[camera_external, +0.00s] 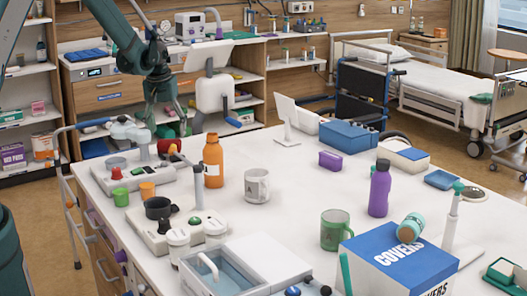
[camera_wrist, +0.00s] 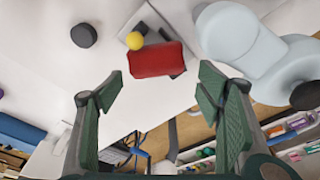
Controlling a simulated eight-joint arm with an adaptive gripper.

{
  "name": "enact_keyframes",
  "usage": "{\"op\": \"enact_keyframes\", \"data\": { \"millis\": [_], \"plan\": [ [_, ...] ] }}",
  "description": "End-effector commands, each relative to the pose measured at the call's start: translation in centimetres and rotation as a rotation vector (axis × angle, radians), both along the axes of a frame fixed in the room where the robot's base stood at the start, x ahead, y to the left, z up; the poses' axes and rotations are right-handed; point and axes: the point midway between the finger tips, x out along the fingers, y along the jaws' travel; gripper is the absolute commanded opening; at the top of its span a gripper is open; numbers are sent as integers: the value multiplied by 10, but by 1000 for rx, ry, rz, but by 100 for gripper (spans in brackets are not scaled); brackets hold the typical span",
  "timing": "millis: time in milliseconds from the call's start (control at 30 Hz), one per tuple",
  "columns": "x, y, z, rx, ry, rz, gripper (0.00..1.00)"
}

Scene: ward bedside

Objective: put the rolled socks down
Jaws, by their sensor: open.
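My gripper (camera_external: 167,125) is over the back left of the white table, and its fingers stand wide apart and empty in the wrist view (camera_wrist: 158,92). A red, rounded block-like thing (camera_wrist: 157,60) lies beyond the fingertips, apart from them, on a grey and black base beside a yellow ball. I cannot tell whether it is the rolled socks. A teal roll with a brownish end (camera_external: 411,226) lies on top of the blue and white COVERS box (camera_external: 385,262); it may be the rolled socks, and it is far from my gripper.
A purple bottle (camera_external: 379,188) and a green mug (camera_external: 335,230) stand further right. The table's middle is mostly clear.

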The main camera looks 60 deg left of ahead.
Motion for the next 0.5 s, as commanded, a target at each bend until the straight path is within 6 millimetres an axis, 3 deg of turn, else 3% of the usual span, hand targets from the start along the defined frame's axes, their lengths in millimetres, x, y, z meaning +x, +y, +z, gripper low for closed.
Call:
{"op": "enact_keyframes", "data": {
  "millis": [500],
  "plan": [
    [-9, -9, 57, 0, 0, 0, 66]
  ]
}}
